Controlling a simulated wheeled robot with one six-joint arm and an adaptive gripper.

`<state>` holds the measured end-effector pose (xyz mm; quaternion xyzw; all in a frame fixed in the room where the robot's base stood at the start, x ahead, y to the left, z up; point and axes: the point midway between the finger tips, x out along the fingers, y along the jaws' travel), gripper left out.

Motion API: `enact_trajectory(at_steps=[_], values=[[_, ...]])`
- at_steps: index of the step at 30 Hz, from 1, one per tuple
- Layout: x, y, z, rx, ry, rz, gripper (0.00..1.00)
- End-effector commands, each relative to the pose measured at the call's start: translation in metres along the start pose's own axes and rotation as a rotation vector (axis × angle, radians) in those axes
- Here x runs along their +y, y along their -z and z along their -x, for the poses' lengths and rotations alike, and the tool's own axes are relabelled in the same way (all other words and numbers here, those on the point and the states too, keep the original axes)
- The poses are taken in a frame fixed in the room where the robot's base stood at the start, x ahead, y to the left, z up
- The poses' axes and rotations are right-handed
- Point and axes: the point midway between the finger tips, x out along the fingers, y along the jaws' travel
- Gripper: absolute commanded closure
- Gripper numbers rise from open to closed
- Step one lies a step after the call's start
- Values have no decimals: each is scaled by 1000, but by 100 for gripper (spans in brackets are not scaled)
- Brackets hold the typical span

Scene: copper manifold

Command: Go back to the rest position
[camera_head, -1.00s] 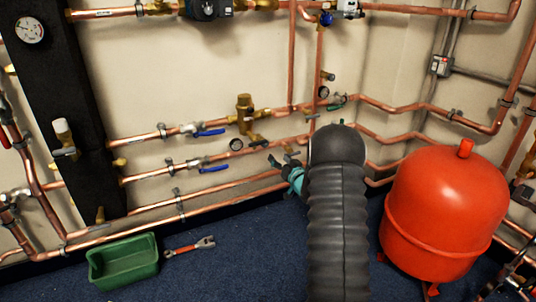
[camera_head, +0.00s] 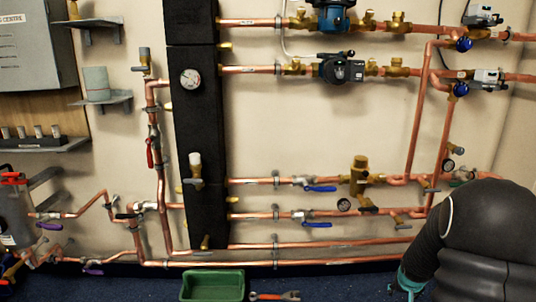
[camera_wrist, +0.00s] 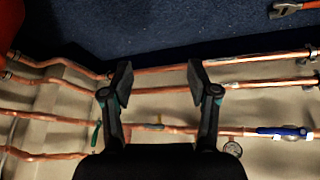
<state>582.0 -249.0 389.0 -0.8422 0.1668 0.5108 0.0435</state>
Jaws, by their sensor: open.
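My gripper (camera_wrist: 160,85) shows in the wrist view with its two dark fingers spread apart and nothing between them. Behind the fingers are copper pipes (camera_wrist: 265,85) on a pale wall and the dark blue floor. In the head view my dark arm stands at the lower right. Only a teal part near the gripper (camera_head: 408,284) shows there, and the fingers are hidden or cut off.
Copper pipes (camera_head: 330,246) with blue-handled valves (camera_head: 319,188) run along the wall. A black column (camera_head: 196,110) carries a gauge. A green tray (camera_head: 212,286) and a red-handled tool (camera_head: 272,296) lie on the floor. Shelves (camera_head: 104,102) jut out at left.

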Motion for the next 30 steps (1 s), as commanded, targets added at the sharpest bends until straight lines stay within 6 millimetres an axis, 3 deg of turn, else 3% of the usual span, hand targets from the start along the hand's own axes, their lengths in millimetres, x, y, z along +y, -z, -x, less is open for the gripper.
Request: enact_trajectory(at_steps=[1, 3, 15, 24, 30], values=[[-6, -7, 26, -36, -3, 11, 40], [-13, -22, 56, -92, -4, 21, 40], [-56, -100, 215, -285, 49, 86, 40], [-84, -150, 312, -293, 120, 137, 40], [-97, -167, 365, -197, 171, 169, 40]])
